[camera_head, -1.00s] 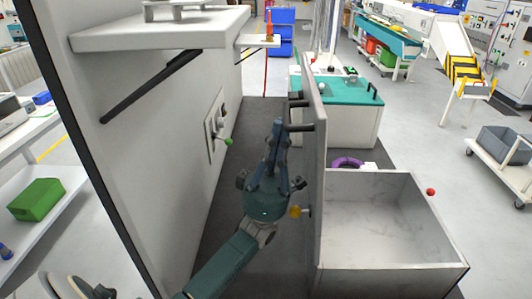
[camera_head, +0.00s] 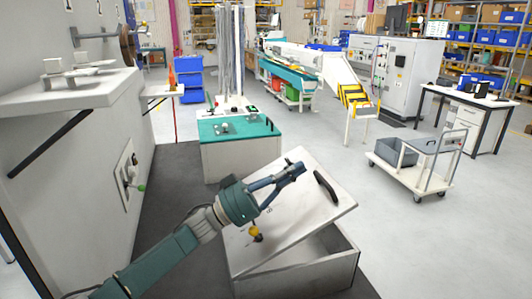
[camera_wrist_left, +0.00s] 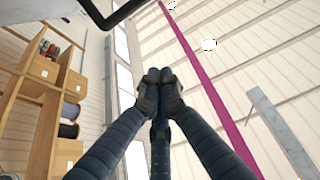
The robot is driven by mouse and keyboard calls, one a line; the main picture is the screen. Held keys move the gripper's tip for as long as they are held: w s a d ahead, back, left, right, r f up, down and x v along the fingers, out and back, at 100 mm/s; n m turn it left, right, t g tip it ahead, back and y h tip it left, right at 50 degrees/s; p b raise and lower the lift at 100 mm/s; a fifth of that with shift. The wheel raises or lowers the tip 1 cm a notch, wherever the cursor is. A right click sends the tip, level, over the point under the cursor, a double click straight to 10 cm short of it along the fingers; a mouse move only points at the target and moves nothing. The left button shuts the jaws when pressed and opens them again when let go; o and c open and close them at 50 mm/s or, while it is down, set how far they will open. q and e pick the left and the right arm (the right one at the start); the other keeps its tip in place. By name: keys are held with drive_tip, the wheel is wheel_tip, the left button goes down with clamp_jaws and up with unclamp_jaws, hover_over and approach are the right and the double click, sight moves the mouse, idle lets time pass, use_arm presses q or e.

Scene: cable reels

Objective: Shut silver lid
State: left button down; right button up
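The silver-grey lid (camera_head: 300,222) slants over its open-topped box (camera_head: 315,278), partly shut, with a gap at the right. A black handle (camera_head: 325,188) is on the lid near its raised right edge. A yellow knob (camera_head: 256,236) is on the lid's upper face. My left gripper (camera_head: 297,170) is over the far part of the lid, left of the handle. In the left wrist view its fingers (camera_wrist_left: 160,78) meet at the tips with nothing visible between them, and a black handle (camera_wrist_left: 112,14) shows beyond them. Contact with the lid is unclear. My right gripper is out of view.
A teal-topped cabinet (camera_head: 242,160) stands beyond the box. A white wall panel with a green-knobbed lever (camera_head: 139,187) and a shelf (camera_head: 60,92) is on the left. A white cart (camera_head: 420,170) stands at the right, with open floor between it and the box.

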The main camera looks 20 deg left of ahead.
sight(317, 202)
use_arm(q)
drive_tip(key=w+d+f+y+p, duration=0.1)
drive_tip(key=d+f, duration=0.1)
drive_tip(key=w+d+f+g+y+p, duration=0.1)
drive_tip(key=d+f, duration=0.1)
drive_tip(key=w+d+f+y+p, duration=0.1)
drive_tip(key=d+f+p, duration=0.1)
drive_tip(key=shift+w+f+g, duration=0.15)
drive_tip(key=shift+w+g, duration=0.15)
drive_tip(key=w+d+f+g+y+p, duration=0.2)
drive_tip(key=d+f+y+p, duration=0.1)
drive_tip(key=f, duration=0.8)
drive_tip(key=shift+w+d+y+p, duration=0.15)
drive_tip(key=shift+d+y+p, duration=0.15)
drive_tip(key=shift+y, duration=0.2)
drive_tip(key=shift+r, duration=0.1)
